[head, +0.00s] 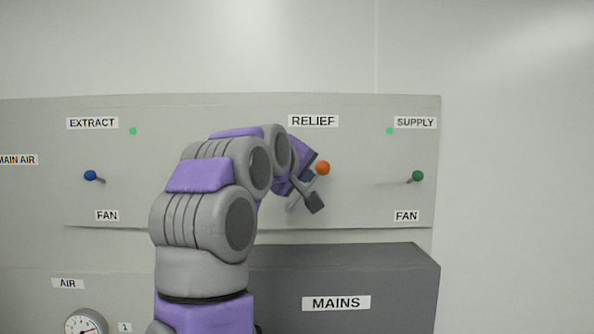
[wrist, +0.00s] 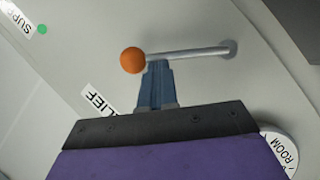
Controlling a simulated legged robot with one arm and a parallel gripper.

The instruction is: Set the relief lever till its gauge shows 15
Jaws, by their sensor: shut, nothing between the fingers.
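The relief lever is a metal rod (wrist: 190,54) with an orange ball (wrist: 131,60) at its end. The ball also shows in the head view (head: 323,168), below the RELIEF label (head: 313,121). My gripper (wrist: 157,66) has its blue fingers closed together, with the tips at the rod just beside the ball. I cannot tell whether they touch it. In the head view my arm covers most of the gripper and the rod. A round white face (wrist: 290,140), perhaps a gauge, is cut off behind my gripper beside a ROOM label; no reading shows.
A blue-knobbed lever (head: 90,176) is at the left under EXTRACT, and a green-knobbed lever (head: 418,176) at the right under SUPPLY. A grey MAINS box (head: 400,285) juts out below. An AIR gauge (head: 86,323) is at lower left.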

